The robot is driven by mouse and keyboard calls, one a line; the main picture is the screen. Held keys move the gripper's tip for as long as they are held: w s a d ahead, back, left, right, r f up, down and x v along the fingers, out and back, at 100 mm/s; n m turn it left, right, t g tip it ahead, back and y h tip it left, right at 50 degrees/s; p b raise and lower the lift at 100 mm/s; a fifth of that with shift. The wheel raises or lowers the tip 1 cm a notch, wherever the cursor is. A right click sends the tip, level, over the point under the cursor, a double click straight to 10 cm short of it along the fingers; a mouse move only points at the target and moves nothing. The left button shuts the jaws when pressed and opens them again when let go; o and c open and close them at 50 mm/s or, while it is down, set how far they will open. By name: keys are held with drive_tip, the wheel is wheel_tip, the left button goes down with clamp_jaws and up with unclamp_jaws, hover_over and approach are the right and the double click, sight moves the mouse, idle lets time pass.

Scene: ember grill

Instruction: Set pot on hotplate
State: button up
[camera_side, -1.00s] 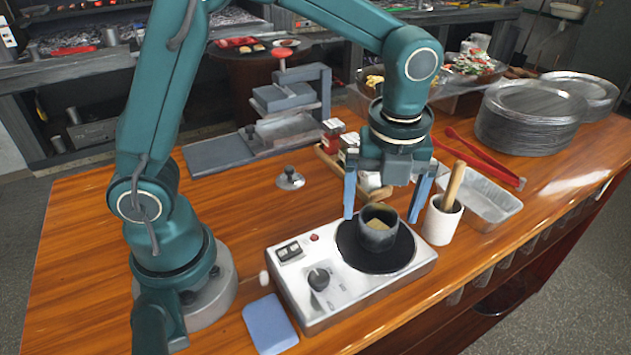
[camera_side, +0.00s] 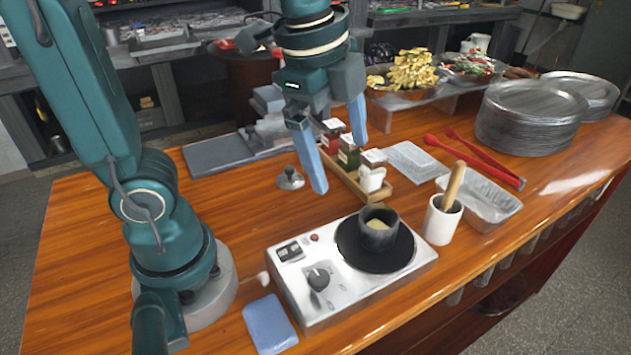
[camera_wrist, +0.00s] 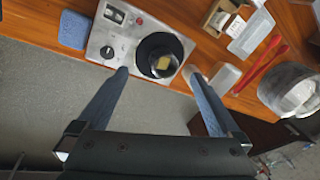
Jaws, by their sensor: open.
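The small dark grey pot (camera_side: 378,229) stands upright on the round black plate of the hotplate (camera_side: 331,303), with something yellowish inside it. In the wrist view the pot (camera_wrist: 161,64) sits on the black disc of the hotplate (camera_wrist: 113,40), seen between the fingers. My gripper (camera_side: 340,155) is open and empty, raised above and behind the hotplate, clear of the pot. Its two blue fingers also show spread apart in the wrist view (camera_wrist: 158,78).
A white mortar with a wooden pestle (camera_side: 442,220) stands right of the hotplate, beside a foil tray (camera_side: 485,203). A blue sponge (camera_side: 269,324) lies at its left. Behind are a wooden caddy of jars (camera_side: 345,176), red tongs (camera_side: 480,163) and stacked plates (camera_side: 530,120).

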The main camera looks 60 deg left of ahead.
drive_tip(key=s+a+f+n+t, duration=0.2)
drive_tip(key=s+n, duration=0.4)
drive_tip(key=n, duration=0.7)
drive_tip(key=shift+f+t, duration=0.3)
drive_tip(key=shift+f, duration=0.5)
drive_tip(key=shift+a, duration=0.1)
